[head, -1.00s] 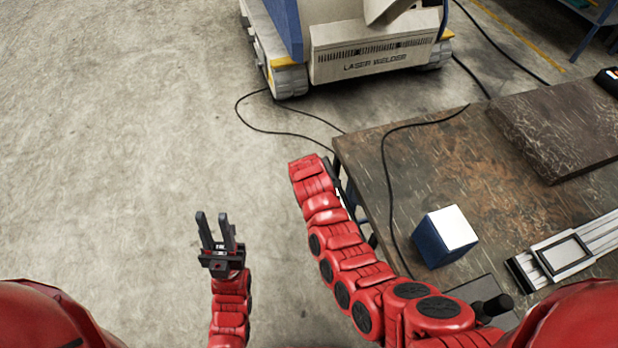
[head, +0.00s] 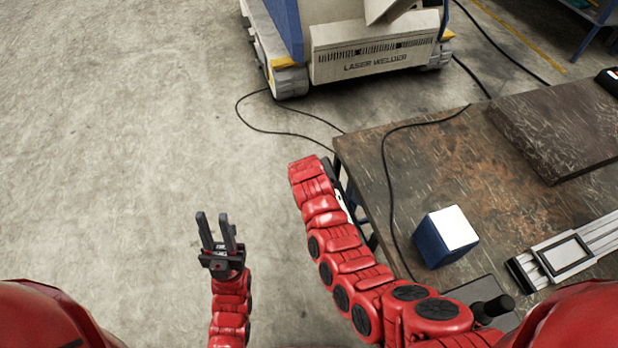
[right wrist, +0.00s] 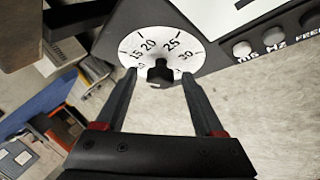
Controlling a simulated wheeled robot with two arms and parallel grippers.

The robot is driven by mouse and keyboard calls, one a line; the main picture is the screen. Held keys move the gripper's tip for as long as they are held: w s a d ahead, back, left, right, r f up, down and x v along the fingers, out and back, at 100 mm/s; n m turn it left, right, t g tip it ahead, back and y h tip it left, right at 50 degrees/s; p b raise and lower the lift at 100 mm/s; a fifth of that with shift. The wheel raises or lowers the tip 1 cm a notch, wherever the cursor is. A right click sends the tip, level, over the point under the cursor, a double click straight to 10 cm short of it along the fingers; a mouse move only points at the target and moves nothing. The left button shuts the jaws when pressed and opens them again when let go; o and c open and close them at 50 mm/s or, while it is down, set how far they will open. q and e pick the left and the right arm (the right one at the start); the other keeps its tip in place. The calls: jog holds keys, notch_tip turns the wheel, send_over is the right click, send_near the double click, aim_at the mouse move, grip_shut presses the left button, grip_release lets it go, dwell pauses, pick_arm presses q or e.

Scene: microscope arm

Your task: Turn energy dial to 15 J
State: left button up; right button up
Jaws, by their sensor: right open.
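The energy dial (right wrist: 150,50) shows in the right wrist view as a white round scale with the numerals 15, 20, 25 and 30 readable. A black knob (right wrist: 160,73) sits at its middle; I cannot tell which mark it points to. My right gripper (right wrist: 159,75) is open, with one finger on each side of the knob and the tips over the dial face. I see gaps beside the knob. In the head view my right gripper is mostly hidden beyond the red arm. My left gripper (head: 219,217) is open and empty above bare floor.
A worn table (head: 440,150) stands at the right with a blue and white box (head: 445,238) and a dark slab (head: 565,125). A laser welder (head: 370,50) stands at the back, cables trailing. Buttons (right wrist: 257,42) sit beside the dial. The floor at left is clear.

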jog(key=b+v, duration=0.2)
jog(key=v, duration=1.5)
jog(key=shift+s, duration=0.2)
jog(key=shift+r, duration=0.1)
